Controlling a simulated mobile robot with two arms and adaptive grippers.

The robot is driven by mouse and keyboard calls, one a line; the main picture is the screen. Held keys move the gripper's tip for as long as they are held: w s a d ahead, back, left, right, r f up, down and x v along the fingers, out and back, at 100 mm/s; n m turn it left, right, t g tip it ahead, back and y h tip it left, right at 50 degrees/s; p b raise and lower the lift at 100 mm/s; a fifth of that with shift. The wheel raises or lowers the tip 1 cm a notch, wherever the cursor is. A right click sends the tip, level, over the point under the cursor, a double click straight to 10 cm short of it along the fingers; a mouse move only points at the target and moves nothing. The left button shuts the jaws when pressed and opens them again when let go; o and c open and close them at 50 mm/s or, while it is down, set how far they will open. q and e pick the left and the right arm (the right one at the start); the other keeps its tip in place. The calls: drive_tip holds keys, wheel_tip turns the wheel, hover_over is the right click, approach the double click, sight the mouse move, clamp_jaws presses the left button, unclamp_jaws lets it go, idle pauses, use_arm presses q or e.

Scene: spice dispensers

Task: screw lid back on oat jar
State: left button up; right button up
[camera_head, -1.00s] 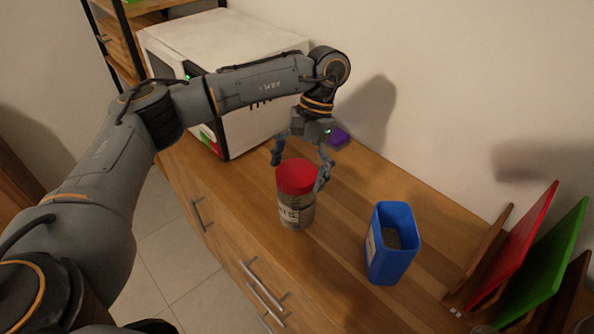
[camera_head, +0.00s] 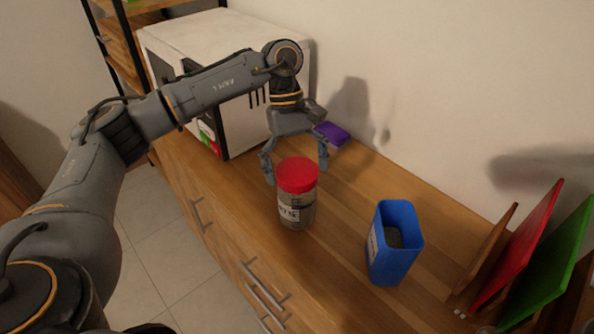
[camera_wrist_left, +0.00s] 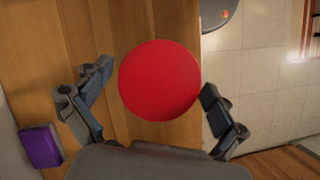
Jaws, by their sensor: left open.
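The oat jar (camera_head: 296,214) stands upright on the wooden counter, with a label on its front. The red lid (camera_head: 297,175) sits on top of the jar; I cannot tell how tightly. In the left wrist view the lid (camera_wrist_left: 159,80) is a red disc between and beyond the fingers. My left gripper (camera_head: 296,172) is open and points down, just behind and above the lid, with one finger to each side. It also shows in the left wrist view (camera_wrist_left: 155,108), with the fingers apart from the lid. My right gripper is not in view.
A blue container (camera_head: 391,244) with grey contents stands right of the jar. A purple box (camera_head: 332,134) lies behind the gripper, also in the wrist view (camera_wrist_left: 40,147). A white microwave (camera_head: 215,60) is at the back left. Red and green boards (camera_head: 518,248) stand at right.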

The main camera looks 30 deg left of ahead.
use_arm(q)
drive_tip(key=n+t, duration=0.1)
drive_tip(key=n, duration=0.1)
drive_tip(key=n+h+b, duration=0.1)
drive_tip(key=n, duration=0.2)
drive_tip(key=shift+a+f+t+b, duration=0.1)
drive_tip(key=shift+f+t+b, duration=0.05)
drive_tip(key=shift+t+b, duration=0.2)
drive_tip(key=shift+n+t+b, duration=0.4)
drive_tip(key=shift+n+t, duration=0.15)
drive_tip(key=shift+n, duration=0.65)
drive_tip(key=shift+n+t, duration=0.3)
drive_tip(key=shift+n, duration=0.5)
drive_tip(key=shift+c, duration=0.5)
